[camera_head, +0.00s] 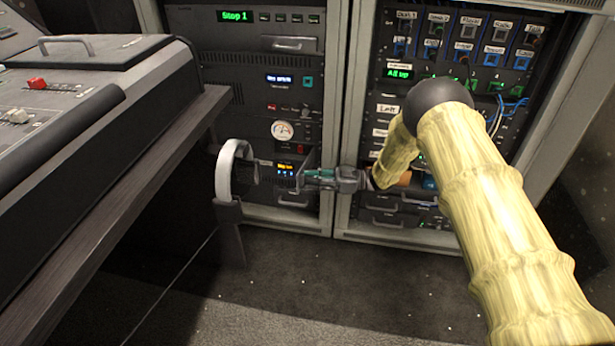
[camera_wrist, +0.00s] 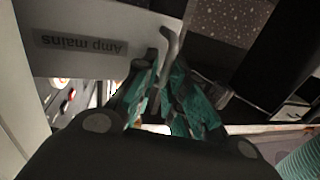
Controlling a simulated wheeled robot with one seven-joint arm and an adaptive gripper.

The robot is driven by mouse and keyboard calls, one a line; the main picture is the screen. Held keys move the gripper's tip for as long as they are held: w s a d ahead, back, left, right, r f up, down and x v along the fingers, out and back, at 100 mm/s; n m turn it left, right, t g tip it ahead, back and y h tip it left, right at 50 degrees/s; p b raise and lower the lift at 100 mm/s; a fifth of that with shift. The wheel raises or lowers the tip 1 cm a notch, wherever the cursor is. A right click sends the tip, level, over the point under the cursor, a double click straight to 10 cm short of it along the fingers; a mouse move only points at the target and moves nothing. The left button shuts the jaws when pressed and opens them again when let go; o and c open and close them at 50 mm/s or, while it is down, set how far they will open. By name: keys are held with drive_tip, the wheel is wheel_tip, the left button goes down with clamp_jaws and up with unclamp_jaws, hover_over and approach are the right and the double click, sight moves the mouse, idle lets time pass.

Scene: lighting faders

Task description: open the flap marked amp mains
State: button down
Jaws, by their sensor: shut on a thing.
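The flap marked amp mains (camera_wrist: 45,62) is a pale grey panel at the upper left of the wrist view. Its dark label (camera_wrist: 80,44) reads upside down there. A bent grey handle (camera_wrist: 170,42) stands at the flap's edge, between my fingertips. My gripper (camera_wrist: 160,75), with teal fingers, is shut on this handle. In the head view, my gripper (camera_head: 313,178) is low in front of the left rack, and the flap seems to stand out from the rack front, seen nearly edge-on. How far it stands open is hard to tell.
The left rack (camera_head: 237,105) holds a gauge (camera_head: 282,130), displays and buttons. The right rack (camera_head: 345,130) stands beside it, partly hidden by my arm. A mixing desk (camera_head: 100,95) and a round headphone-like object (camera_head: 228,170) on a stand are to the left. Dark floor lies clear in front.

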drive_tip(key=shift+d+p, duration=0.35)
drive_tip(key=shift+d, duration=0.8)
drive_tip(key=shift+w+d+r, duration=0.1)
drive_tip(key=shift+r, duration=0.05)
drive_tip(key=c, duration=1.6)
unclamp_jaws()
drive_tip(key=shift+w, duration=0.1)
drive_tip(key=shift+o, duration=0.2)
drive_tip(key=d, duration=1.2)
drive_tip(key=shift+w, duration=0.2)
drive_tip(key=shift+a, duration=0.1)
